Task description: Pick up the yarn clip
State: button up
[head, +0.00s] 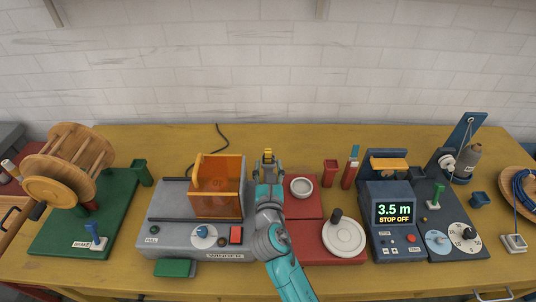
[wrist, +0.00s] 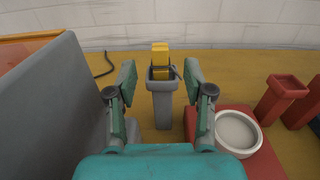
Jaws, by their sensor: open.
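A yellow clip (wrist: 160,54), which I take to be the yarn clip, stands upright in the top of a grey square holder (wrist: 162,108) in the wrist view. My gripper (wrist: 160,74) is open, with one finger to the left and one to the right of the holder's top and clip. I see gaps on both sides and no clear contact. In the head view the clip (head: 267,152) shows as a small yellow patch at the tip of my gripper (head: 268,162). The arm hides most of the holder there.
A grey winder with an orange guard (head: 217,187) stands close on the left. A red base with a white dish (head: 301,187) and a red cup (head: 330,173) are on the right. A display unit (head: 393,213) is farther right. Bare yellow table (head: 290,135) lies behind.

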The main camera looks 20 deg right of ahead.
aim_at(268, 153)
jog(key=shift+r+x, duration=0.15)
jog(key=shift+x, duration=1.55)
jog(key=shift+r+x, duration=0.15)
jog(key=shift+x, duration=1.5)
jog(key=c, duration=1)
